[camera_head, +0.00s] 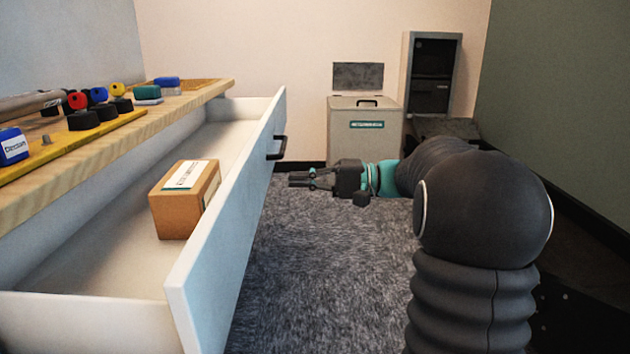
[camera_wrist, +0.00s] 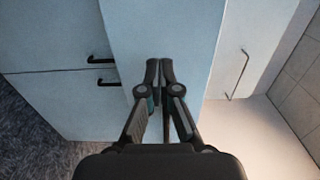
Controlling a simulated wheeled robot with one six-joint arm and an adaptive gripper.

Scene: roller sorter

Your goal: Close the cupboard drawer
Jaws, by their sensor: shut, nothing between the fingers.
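The cupboard drawer (camera_head: 228,225) is pulled far out on the left in the head view, with a white front panel and a dark bar handle (camera_head: 277,149). A brown cardboard box (camera_head: 180,212) with a white label stands inside it. My gripper (camera_head: 291,180) is shut and empty, pointing left towards the outer side of the drawer front, just right of and below the handle. In the wrist view my gripper's fingertips (camera_wrist: 159,64) are together in front of a pale panel (camera_wrist: 165,30); I cannot tell whether they touch it.
A wooden countertop (camera_head: 205,93) above the drawer carries a yellow board (camera_head: 70,145) with coloured knobs and small blocks. A lidded bin (camera_head: 365,130) and an open grey cabinet (camera_head: 432,75) stand at the back wall. Grey carpet (camera_head: 320,270) lies clear right of the drawer.

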